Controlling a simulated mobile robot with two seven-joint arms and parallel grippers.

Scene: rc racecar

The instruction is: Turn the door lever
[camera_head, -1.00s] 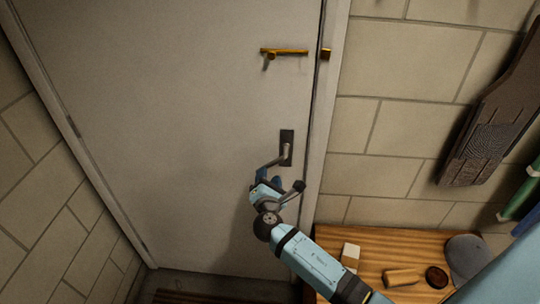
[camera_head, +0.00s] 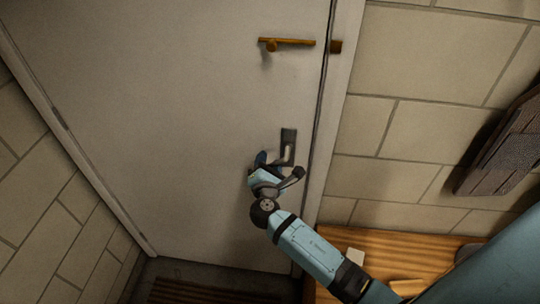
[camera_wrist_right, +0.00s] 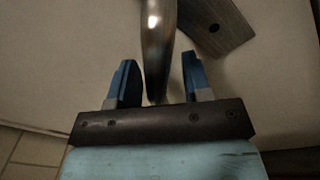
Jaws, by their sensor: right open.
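A pale door (camera_head: 180,110) fills the middle of the head view. Its dark lock plate (camera_head: 288,137) is near the right edge, with a metal lever (camera_head: 287,154) coming off it. My right gripper (camera_head: 263,163) is at the lever and hides most of its handle. In the right wrist view, my right gripper (camera_wrist_right: 160,78) is open, with the lever (camera_wrist_right: 157,40) between its two blue fingers. Gaps show on both sides of the lever. The plate (camera_wrist_right: 218,22) is at the upper right there. My left gripper is out of view.
A brass bolt (camera_head: 290,42) sits higher on the door, with its catch (camera_head: 335,47) on the frame. A wooden surface (camera_head: 400,252) with small items lies at lower right. Block walls (camera_head: 430,150) flank the door, and a dark textured object (camera_head: 505,150) hangs at right.

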